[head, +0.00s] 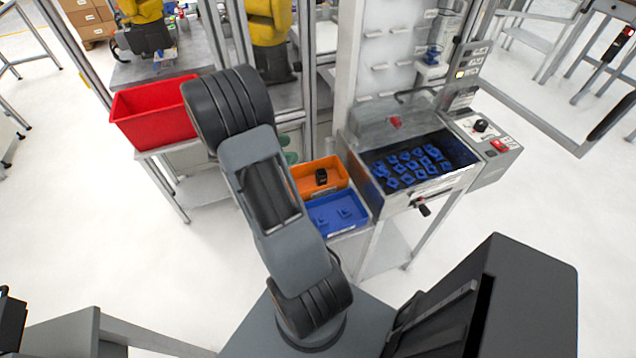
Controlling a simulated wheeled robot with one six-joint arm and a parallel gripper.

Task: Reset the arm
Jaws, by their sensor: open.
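My arm rises from its base in the lower middle of the head view. Its grey link leans up and to the left, ending in a dark ribbed joint. My gripper cannot be made out; the part of the arm beyond that upper joint is hidden.
A red bin (152,114) stands on a table at left. An orange bin (334,177) holding a black item and a blue bin (334,228) are right of my arm. A machine tray (424,192) holds several blue parts. Yellow robot arms (268,22) stand behind the frame posts. White floor lies open around.

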